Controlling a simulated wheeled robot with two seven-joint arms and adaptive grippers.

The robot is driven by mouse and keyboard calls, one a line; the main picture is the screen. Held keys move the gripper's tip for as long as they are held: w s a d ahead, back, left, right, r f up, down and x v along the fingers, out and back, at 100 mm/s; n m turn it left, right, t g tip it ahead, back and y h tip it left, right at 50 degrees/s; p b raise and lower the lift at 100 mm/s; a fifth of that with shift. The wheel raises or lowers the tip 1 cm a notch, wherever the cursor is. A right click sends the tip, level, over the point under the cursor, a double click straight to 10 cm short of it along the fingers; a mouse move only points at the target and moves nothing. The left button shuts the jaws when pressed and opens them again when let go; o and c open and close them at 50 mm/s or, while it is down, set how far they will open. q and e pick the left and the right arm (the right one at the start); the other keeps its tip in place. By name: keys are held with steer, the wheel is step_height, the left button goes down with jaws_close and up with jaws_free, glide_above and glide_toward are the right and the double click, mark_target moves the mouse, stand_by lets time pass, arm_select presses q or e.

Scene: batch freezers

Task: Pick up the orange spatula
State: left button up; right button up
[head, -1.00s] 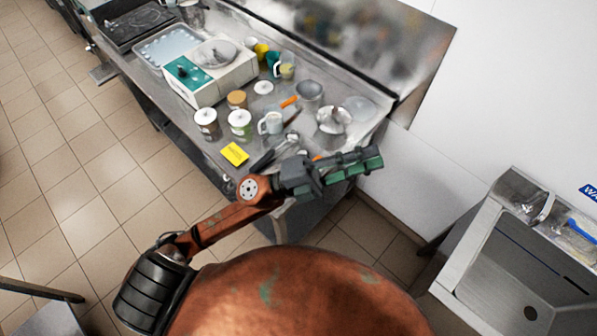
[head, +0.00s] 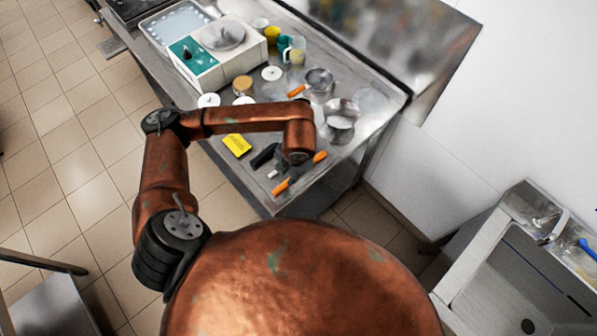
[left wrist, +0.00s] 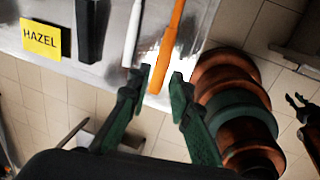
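The orange spatula's (head: 282,187) handle lies near the front edge of the steel table. In the head view orange shows on both sides of my left wrist, which seems to hide the middle. In the left wrist view the orange handle (left wrist: 169,42) runs down into the gap between the fingertips of my left gripper (left wrist: 161,77). That gripper is open, with its fingers apart on either side of the handle; contact cannot be seen. The head view hides the left gripper below the wrist. What looks like my right gripper (left wrist: 297,104) is at the left wrist view's right edge, prongs apart.
A white handle (left wrist: 135,35) lies close beside the orange one, with a black object (left wrist: 90,30) and yellow HAZEL label (left wrist: 41,39) beyond. Metal bowls (head: 340,119), another orange handle (head: 297,91) and a white-green machine (head: 215,50) stand farther back. A sink (head: 515,285) is right.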

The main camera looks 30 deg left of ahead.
arm_select(q)
steer(key=x, duration=0.6)
steer(key=shift+w+d+f+p, duration=0.1)
steer(key=shift+f+p, duration=0.15)
steer(key=shift+p, duration=0.15)
steer(key=shift+c, duration=0.5)
jaws_close()
